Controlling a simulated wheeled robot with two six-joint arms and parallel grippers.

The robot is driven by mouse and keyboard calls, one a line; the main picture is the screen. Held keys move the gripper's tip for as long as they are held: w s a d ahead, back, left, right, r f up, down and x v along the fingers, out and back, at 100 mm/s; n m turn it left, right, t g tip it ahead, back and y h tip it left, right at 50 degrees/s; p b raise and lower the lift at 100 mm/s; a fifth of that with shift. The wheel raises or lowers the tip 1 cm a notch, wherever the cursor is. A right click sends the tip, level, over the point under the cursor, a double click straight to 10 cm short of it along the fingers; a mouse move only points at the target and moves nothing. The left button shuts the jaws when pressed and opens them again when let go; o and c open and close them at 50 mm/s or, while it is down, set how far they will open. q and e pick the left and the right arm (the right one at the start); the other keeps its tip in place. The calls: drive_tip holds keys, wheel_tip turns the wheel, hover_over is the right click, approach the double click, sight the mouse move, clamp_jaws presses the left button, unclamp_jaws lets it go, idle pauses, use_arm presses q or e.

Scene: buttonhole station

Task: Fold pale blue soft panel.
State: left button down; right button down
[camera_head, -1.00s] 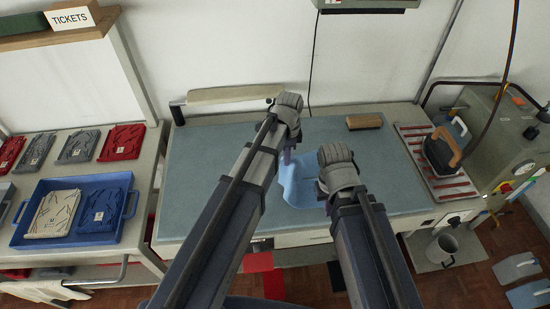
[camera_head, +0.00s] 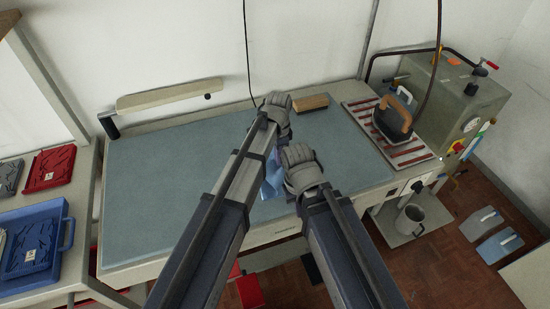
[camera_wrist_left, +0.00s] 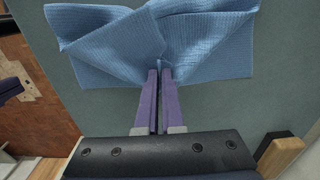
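The pale blue soft panel (camera_wrist_left: 200,45) lies over the blue-grey table top (camera_head: 180,170). In the left wrist view it is gathered into a pinch at my left fingertips, with folds fanning out to both sides. In the head view only a small part of the panel (camera_head: 270,184) shows between my arms. My left gripper (camera_wrist_left: 158,74) has its purple fingers closed together on the panel's near edge. My right gripper (camera_head: 303,170) is close beside the left one, near the table's front edge. Its fingertips are hidden, so its grip cannot be told.
A wooden block (camera_head: 311,102) lies behind my grippers. An iron (camera_head: 393,118) stands on a red-striped rest at the right, beside a grey machine (camera_head: 450,95). The left part of the table top is clear.

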use_arm(q)
unclamp_jaws()
idle(1.3)
drive_tip(key=shift+d, duration=0.1)
drive_tip(key=shift+w+d, duration=0.35)
drive_tip(key=shift+d, duration=0.35)
drive_tip(key=shift+w+d, duration=0.3)
drive_tip(key=shift+d, duration=0.4)
drive_tip(key=shift+s+a, duration=0.15)
drive_tip(key=shift+r+p, duration=0.25)
drive_tip(key=shift+p, duration=0.1)
wheel_tip(320, 180, up, 8)
drive_tip(key=p, duration=0.8)
drive_tip(key=shift+r, duration=0.2)
